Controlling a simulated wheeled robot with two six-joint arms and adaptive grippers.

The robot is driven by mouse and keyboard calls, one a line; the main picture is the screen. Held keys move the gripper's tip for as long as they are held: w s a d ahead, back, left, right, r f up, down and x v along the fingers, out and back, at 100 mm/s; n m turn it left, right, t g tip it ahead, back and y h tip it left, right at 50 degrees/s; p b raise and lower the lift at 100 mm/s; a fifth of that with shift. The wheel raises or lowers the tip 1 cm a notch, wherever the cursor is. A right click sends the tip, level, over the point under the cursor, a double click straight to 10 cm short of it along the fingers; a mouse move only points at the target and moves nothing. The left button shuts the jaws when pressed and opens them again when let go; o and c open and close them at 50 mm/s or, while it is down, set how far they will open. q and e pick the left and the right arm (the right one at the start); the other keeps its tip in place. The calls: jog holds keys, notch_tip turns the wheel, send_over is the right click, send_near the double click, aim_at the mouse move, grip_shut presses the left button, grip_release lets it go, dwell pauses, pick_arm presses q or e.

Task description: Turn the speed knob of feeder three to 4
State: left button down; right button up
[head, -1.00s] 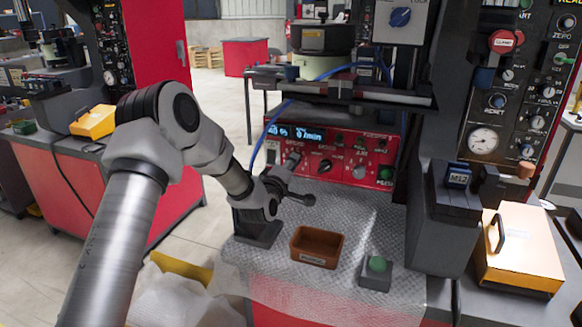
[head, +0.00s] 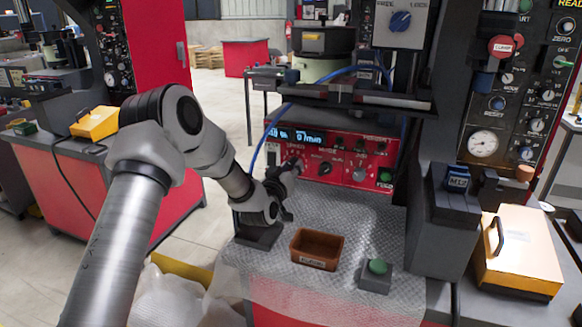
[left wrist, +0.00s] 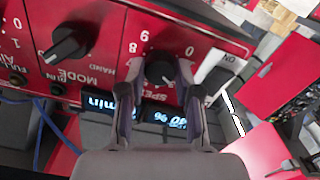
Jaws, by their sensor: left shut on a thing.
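The red control panel (head: 340,148) stands at the back of the metal-topped bench, with a lit display (head: 295,134) at its upper left. In the left wrist view the panel is upside down. There the dark speed knob (left wrist: 160,70) sits between the fingertips of my left gripper (left wrist: 162,76), which is shut on it. Digits 0, 8 and 9 show around the knob; its pointer is partly hidden by the fingers. In the head view my left gripper (head: 294,165) covers the knob. My right gripper is not in view.
A brown bin (head: 317,250) and a green button box (head: 376,275) stand on the bench. A blue cable (head: 262,140) hangs by the panel.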

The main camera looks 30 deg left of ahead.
pick_arm(q)
jog(key=m, duration=0.1)
jog(key=m+p, duration=0.1)
jog(key=m, duration=0.1)
jog(key=shift+a+r+m, duration=0.1)
jog(key=shift+r+m, duration=0.2)
jog(key=shift+r, duration=0.1)
jog(key=shift+w+m+p, duration=0.1)
jog(key=shift+m+p, duration=0.5)
jog(key=shift+m, duration=1.3)
jog(key=c, duration=0.8)
grip_release()
jog(key=shift+f, duration=0.2)
jog(key=shift+f, duration=0.1)
jog(key=v, duration=1.2)
